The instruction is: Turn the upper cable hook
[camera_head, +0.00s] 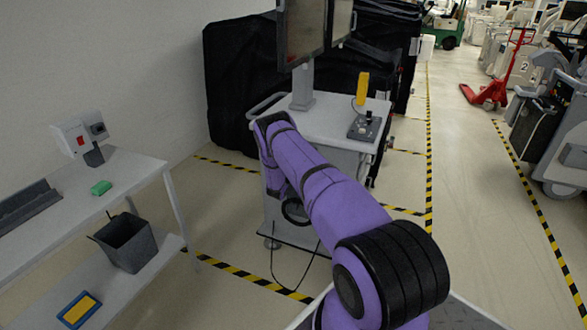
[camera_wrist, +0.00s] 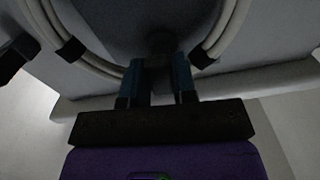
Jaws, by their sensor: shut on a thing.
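In the wrist view, my gripper (camera_wrist: 160,72) has its two blue-grey fingers around a dark hook (camera_wrist: 160,44) on the grey side of the cart. The fingers are shut on it; much of the hook is in shadow and its exact angle cannot be told. A pale cable (camera_wrist: 225,32) curves in a loop on both sides of the fingers, with dark bands around it. In the head view, my purple arm reaches to the white cart (camera_head: 325,122) and the arm hides my gripper and this hook.
The cart carries a monitor (camera_head: 301,30), a yellow-handled device (camera_head: 362,90) and a side rail. A dark cable (camera_head: 272,262) hangs low by the cart. A white table (camera_head: 130,172) with a bin (camera_head: 127,243) below stands left. Black-covered equipment (camera_head: 235,85) is behind.

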